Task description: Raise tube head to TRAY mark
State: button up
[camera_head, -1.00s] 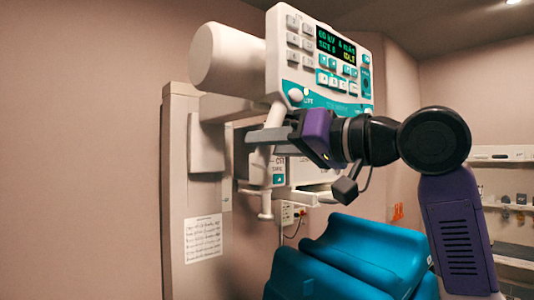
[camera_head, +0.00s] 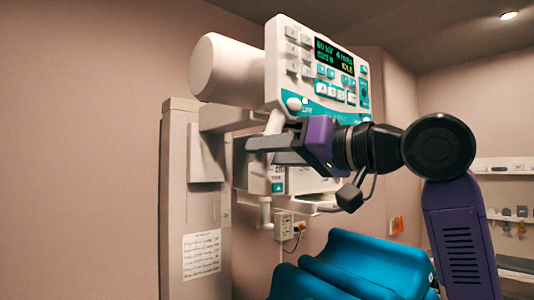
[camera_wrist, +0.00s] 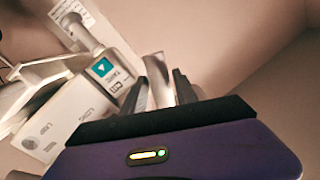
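The tube head (camera_head: 235,68) is a white cylinder with a control panel (camera_head: 318,70) on its right; the panel's display (camera_head: 335,55) reads 60 kV and IDLE. A pale bar handle (camera_head: 275,122) hangs below the panel. My gripper (camera_head: 268,148) has its grey fingers on either side of the handle and seems closed on it. In the wrist view, the pale handle (camera_wrist: 160,82) lies between the dark fingers. The head sits on an arm from the grey column (camera_head: 180,210). No mark reading TRAY is legible in these frames.
A small box with a teal triangle label (camera_head: 278,186) hangs behind the handle. A paper sheet (camera_head: 201,254) is on the column. A blue padded chair (camera_head: 370,262) stands below my arm. Wall shelves (camera_head: 505,220) are at right. The wall left of the column is bare.

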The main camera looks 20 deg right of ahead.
jog(key=b+v, duration=0.2)
jog(key=v, duration=0.5)
jog(key=shift+s+d, duration=0.1)
